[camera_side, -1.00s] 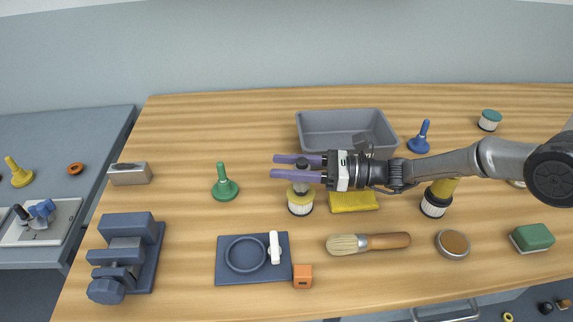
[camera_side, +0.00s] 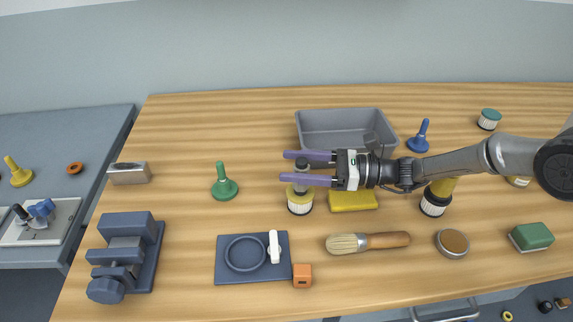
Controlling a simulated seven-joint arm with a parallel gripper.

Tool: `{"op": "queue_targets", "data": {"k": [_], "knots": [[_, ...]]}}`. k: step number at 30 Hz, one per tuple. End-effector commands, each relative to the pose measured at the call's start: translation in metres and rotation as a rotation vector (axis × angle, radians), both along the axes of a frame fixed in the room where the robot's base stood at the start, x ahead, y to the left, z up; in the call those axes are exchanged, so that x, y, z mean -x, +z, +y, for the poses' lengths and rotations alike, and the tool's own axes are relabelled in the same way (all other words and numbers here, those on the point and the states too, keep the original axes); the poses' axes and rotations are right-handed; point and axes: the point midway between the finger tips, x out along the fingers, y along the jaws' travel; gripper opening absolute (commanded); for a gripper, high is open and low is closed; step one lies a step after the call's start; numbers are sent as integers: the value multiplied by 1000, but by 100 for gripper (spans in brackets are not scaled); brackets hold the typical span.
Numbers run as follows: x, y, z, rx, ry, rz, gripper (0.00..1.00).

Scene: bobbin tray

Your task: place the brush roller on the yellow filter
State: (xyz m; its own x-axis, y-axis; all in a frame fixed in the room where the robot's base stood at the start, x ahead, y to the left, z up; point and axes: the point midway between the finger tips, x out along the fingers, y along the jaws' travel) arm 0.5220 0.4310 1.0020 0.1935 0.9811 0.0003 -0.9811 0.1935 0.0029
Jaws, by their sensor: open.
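The yellow filter (camera_side: 300,203), with a yellow top and a pale pleated body, stands on the table near the middle. The brush roller (camera_side: 301,167), a grey upright cylinder with a dark top, appears to stand on the filter; my lower finger hides part of it, so the contact is not fully clear. My gripper (camera_side: 284,166) has two purple fingers reaching left, open, one on each side of the roller. The fingertips extend a little past the roller to the left. Gaps show between the roller and the fingers.
A yellow sponge-like block (camera_side: 353,201) lies right of the filter, with a grey bin (camera_side: 346,113) behind. A green cone-shaped piece (camera_side: 224,187) stands left. A brush (camera_side: 368,242) and a blue tray (camera_side: 230,276) lie in front. A yellow-topped filter (camera_side: 436,198) stands under my arm.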

Motion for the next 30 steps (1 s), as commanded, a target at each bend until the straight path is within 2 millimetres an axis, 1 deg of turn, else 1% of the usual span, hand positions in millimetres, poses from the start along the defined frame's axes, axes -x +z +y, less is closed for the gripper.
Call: {"op": "queue_targets", "data": {"k": [1, 4, 6, 9, 12, 15, 19, 27, 29, 30], "knots": [[1, 0, -11, 1, -4, 0, 69], [5, 1, -32, 1, -4, 0, 69], [6, 18, -30, -2, 1, -7, 69], [6, 37, -30, -2, 2, -7, 69], [6, 52, -30, 0, 0, -4, 69], [6, 62, -30, 1, 1, -3, 69], [6, 69, -29, 0, 1, -2, 69], [7, 72, -30, 3, 2, -6, 69], [10, 77, -33, 17, 9, -25, 69], [15, 82, -36, 36, 20, -50, 69]]}}
